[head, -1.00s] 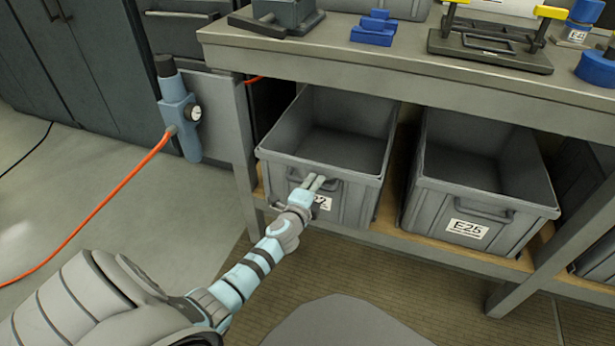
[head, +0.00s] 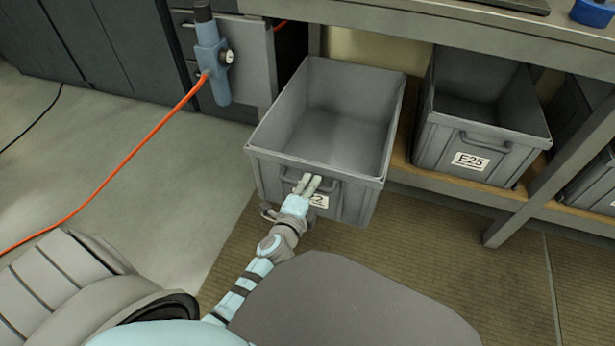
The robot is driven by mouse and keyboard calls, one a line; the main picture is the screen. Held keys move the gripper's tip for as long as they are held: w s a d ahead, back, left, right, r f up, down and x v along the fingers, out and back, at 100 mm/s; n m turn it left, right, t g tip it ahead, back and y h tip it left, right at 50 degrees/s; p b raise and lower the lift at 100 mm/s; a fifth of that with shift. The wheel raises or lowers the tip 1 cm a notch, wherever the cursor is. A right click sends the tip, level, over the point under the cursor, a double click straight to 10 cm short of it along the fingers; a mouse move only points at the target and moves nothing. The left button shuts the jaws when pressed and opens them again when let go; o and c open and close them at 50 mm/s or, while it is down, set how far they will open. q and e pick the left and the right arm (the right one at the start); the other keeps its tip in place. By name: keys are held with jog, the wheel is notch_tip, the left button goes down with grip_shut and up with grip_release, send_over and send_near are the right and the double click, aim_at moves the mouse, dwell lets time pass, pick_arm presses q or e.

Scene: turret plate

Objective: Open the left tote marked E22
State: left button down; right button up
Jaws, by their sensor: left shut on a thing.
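The left tote marked E22 (head: 354,202) is a grey open-topped bin, pulled well out from the shelf under the bench. Its inside looks empty. My left gripper (head: 307,184) is shut on the handle (head: 328,182) on the tote's front wall. The gripper partly covers the label (head: 318,201), so only its end shows. My right gripper is not in view.
A second grey tote (head: 481,140) labelled E25 stands on the wooden shelf (head: 455,189) to the right. A bench leg (head: 555,178) stands right of it. Floor in front is clear.

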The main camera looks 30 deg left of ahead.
pick_arm(q)
jog(key=shift+s+r, duration=0.15)
jog(key=shift+r, duration=0.05)
jog(key=c, duration=1.6)
grip_release()
jog(key=shift+s+d, duration=0.1)
jog(key=shift+o, duration=0.2)
jog(key=shift+f, duration=0.1)
